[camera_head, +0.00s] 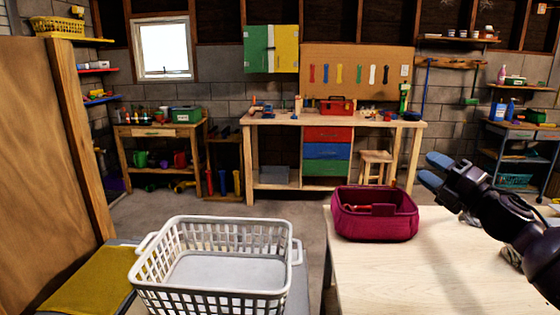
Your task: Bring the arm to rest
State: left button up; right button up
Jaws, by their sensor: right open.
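My right gripper (433,170) comes in from the right edge on a black arm. Its blue fingertips are spread, with nothing between them. It is raised above the light wooden table (375,280), to the right of a dark red open case (375,222) and apart from it. The case sits near the table's far left corner and has a red item inside. My left gripper is not in view.
A white laundry basket (215,262) stands at the front left, showing no contents. A wooden panel (45,160) blocks the far left. Open floor (190,215) lies between these and the workbench (275,118) at the back.

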jog(key=s+a+f+m+h, duration=0.1)
jog(key=s+f+m+h, duration=0.25)
jog(key=f+m, duration=0.4)
jog(key=s+a+f+m+g+h, duration=0.1)
jog(key=s+f+m+h, duration=0.3)
jog(key=f, duration=0.7)
jog(key=s+a+f+m+h, duration=0.1)
jog(key=s+f+m+h, duration=0.1)
jog(key=s+f+m, duration=0.6)
jog(key=s+a+f+m+g+h, duration=0.2)
jog(key=s+f+m+g, duration=0.3)
jog(key=s+f, duration=1.4)
jog(key=s+m+h+b, duration=0.1)
jog(key=s+m, duration=0.1)
jog(key=s, duration=0.1)
jog(key=shift+a+f, duration=0.3)
jog(key=shift+f, duration=0.1)
